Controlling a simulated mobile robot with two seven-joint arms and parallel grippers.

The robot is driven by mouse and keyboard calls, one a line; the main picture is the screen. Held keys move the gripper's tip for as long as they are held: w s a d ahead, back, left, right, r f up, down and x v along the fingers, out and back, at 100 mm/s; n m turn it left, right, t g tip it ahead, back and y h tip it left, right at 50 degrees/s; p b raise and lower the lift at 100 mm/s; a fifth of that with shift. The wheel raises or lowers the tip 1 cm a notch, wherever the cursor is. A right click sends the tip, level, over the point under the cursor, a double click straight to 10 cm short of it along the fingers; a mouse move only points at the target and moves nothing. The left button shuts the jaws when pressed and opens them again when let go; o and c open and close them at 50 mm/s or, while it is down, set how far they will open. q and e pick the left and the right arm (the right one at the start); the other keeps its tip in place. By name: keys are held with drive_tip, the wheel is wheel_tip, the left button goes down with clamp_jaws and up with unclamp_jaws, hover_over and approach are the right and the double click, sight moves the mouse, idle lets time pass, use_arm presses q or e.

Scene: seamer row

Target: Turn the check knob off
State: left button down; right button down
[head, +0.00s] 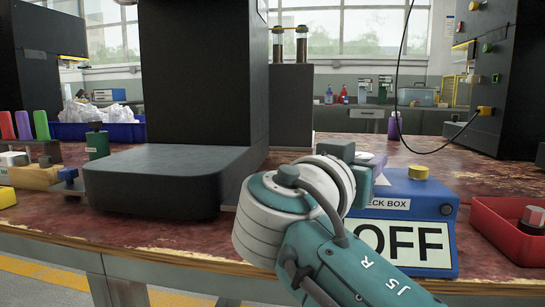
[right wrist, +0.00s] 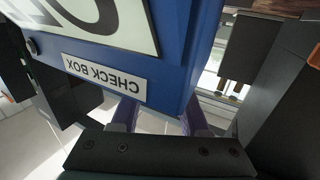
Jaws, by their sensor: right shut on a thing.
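The blue check box (head: 408,195) stands on the bench at the right, with a "CHECK BOX" label and a large "OFF" sign on its front. A yellow round cap (head: 418,172) shows on its top. My right gripper (head: 372,165) is at the left part of the box's top, mostly hidden by my wrist. In the right wrist view the box (right wrist: 170,40) appears upside down, and the purple fingers of the gripper (right wrist: 160,120) reach along its top. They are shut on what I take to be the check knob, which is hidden. My left gripper is out of view.
A large dark machine base (head: 165,180) is left of my arm. A black cable (head: 440,150) hangs behind the box.

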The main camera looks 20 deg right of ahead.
idle(0.3)
drive_tip(key=shift+n+t, duration=0.3)
drive_tip(key=shift+d+n+t+y+p, duration=0.1)
drive_tip(key=shift+n+t+y+p, duration=0.5)
drive_tip(key=shift+n+t+y, duration=0.4)
drive_tip(key=shift+n+t+y+p, duration=0.45)
drive_tip(key=shift+n+t+y, duration=0.7)
drive_tip(key=shift+y, duration=0.5)
drive_tip(key=shift+n+t+y+p, duration=0.4)
drive_tip(key=shift+n+t+y, duration=0.75)
drive_tip(key=shift+y, duration=0.8)
drive_tip(key=shift+c, duration=2.1)
unclamp_jaws()
